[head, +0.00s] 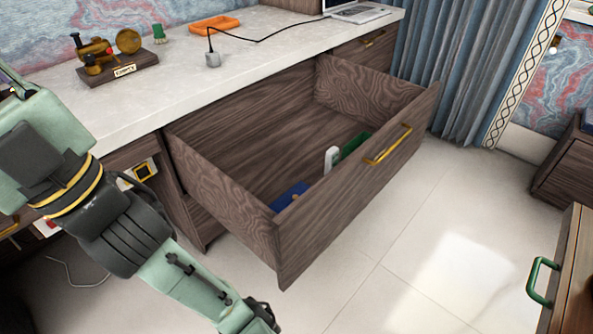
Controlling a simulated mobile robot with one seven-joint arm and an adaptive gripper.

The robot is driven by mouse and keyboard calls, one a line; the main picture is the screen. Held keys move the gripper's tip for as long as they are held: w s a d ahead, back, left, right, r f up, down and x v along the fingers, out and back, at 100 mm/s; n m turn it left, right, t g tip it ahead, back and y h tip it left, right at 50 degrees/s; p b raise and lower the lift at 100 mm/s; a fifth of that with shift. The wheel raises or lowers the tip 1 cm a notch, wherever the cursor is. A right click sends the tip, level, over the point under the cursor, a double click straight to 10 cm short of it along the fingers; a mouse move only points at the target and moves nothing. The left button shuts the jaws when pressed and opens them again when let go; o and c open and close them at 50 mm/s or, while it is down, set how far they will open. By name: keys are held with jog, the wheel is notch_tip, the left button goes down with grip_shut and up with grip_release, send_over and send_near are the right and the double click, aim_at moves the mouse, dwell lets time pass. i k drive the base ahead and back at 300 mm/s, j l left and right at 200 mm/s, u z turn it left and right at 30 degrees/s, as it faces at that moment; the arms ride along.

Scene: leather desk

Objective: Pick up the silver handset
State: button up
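An upright whitish, pale object (331,158) stands inside the open drawer, against its front panel. It may be the silver handset, but it is too small to tell. Its lower part is hidden by the drawer front. My arm comes in from the left and reaches down to the bottom edge. A dark part at its end, likely my gripper (262,316), is cut off by the frame. Its fingers do not show, so I cannot see whether it is open or holds anything. It is below and left of the pale object, outside the drawer.
The wooden drawer (300,232) is pulled out; a blue item (289,196) and a green item (352,146) are in it. The desk top (175,85) bears a brass device (110,52), an orange tray (214,24) and a laptop (357,11).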

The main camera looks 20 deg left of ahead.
aim_at(332, 154)
jog(key=k+j+u, duration=0.1)
jog(key=j, duration=0.15)
jog(key=j+z, duration=0.2)
jog(key=z, duration=0.15)
jog(key=j+z, duration=0.3)
jog(key=i+j+z, duration=0.1)
jog(key=z, duration=0.25)
jog(key=j+z, duration=0.1)
jog(key=j, duration=0.3)
jog(key=k+j+z, duration=0.15)
jog(key=j, duration=0.2)
jog(key=k+j+z, duration=0.1)
jog(key=j, duration=0.65)
jog(key=k+j, duration=0.15)
jog(key=j, duration=0.2)
jog(key=i+j, duration=0.15)
jog(key=i, duration=0.25)
jog(key=i+j, duration=0.1)
jog(key=i, duration=0.35)
